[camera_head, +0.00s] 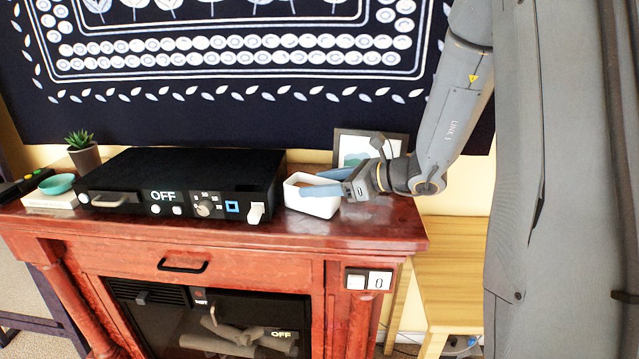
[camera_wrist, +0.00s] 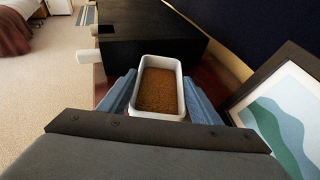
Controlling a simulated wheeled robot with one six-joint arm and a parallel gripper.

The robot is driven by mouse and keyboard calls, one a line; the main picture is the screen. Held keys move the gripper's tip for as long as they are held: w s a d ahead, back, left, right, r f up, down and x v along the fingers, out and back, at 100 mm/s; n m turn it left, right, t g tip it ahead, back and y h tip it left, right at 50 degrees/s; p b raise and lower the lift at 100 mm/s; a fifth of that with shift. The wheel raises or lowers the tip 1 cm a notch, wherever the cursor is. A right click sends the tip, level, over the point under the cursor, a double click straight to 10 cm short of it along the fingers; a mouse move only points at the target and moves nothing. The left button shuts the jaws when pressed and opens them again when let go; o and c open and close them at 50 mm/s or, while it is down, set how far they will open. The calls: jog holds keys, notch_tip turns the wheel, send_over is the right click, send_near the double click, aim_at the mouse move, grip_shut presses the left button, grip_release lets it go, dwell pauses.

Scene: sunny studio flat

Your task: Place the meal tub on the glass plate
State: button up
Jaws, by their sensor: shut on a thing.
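The meal tub (camera_head: 312,207) is a white rectangular tub on the right part of the red wooden mantel top, right of the black appliance. I cannot tell whether it touches the wood or is held just above it. In the wrist view the tub (camera_wrist: 160,62) is upright and full of brown grainy food. My gripper (camera_head: 323,184) reaches in from the right, its blue fingers shut on the tub. In the wrist view the fingers of my gripper (camera_wrist: 161,97) lie along both long sides. I see no glass plate in either view.
The black appliance (camera_head: 180,170), showing OFF, stands left of the tub. A framed picture (camera_head: 362,146) stands close behind. A plant (camera_head: 83,152) and a turquoise bowl (camera_head: 57,184) on a book are far left. A fireplace (camera_head: 215,320) is below; a wooden table (camera_head: 455,270) stands right.

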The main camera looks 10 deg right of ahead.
jog(key=shift+f, duration=0.1)
jog(key=o, duration=1.3)
